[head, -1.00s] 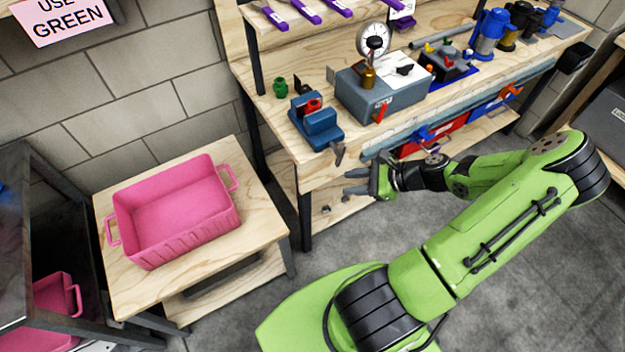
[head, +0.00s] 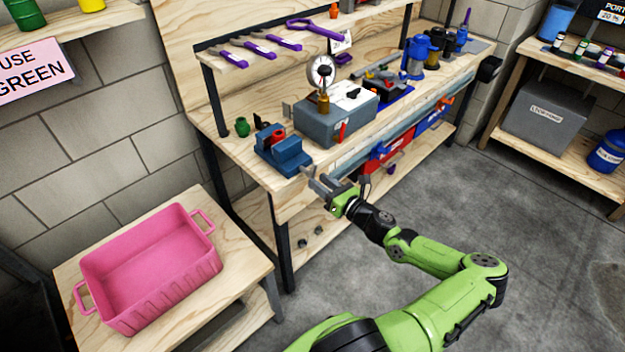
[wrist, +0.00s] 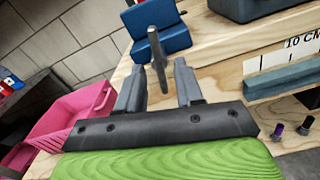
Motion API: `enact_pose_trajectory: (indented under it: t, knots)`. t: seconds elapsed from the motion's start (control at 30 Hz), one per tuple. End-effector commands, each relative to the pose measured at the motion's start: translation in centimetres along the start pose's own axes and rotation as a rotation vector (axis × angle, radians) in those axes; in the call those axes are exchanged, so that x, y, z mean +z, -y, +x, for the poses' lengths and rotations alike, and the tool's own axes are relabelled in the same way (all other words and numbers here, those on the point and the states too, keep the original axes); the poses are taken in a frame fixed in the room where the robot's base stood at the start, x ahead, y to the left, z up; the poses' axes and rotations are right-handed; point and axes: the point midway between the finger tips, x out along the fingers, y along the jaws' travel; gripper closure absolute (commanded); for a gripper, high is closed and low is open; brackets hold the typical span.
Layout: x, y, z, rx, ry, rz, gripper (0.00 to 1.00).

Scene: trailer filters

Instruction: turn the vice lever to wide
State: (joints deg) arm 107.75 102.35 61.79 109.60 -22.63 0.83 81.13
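The blue vice (head: 283,152) sits at the near left corner of the workbench, with a red part in its top. Its grey lever (wrist: 158,60) hangs from the front of the vice, and the vice body also shows in the wrist view (wrist: 165,35). My gripper (head: 318,182) is at the bench's front edge, just before the vice. In the wrist view my gripper (wrist: 160,80) is open, one finger to each side of the lever. Gaps show between the lever and both fingers. In the head view the lever is partly lost against my fingers.
A grey box with a dial gauge (head: 335,118) and red lever stands right of the vice. A small green item (head: 242,126) lies behind it. A pink bin (head: 150,265) rests on a low table (head: 225,305) at left. Grey floor (head: 540,240) is open at right.

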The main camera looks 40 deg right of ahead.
Motion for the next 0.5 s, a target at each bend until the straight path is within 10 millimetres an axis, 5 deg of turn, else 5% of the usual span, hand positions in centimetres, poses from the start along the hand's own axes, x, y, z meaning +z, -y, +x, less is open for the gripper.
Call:
enact_pose_trajectory:
  t: [0.2,0.5]
  knots:
    - [-0.1,0.0,3.4,0.001,-0.001,-0.001,0.64]
    - [0.0,0.0,3.8,0.000,-0.001,0.000,0.64]
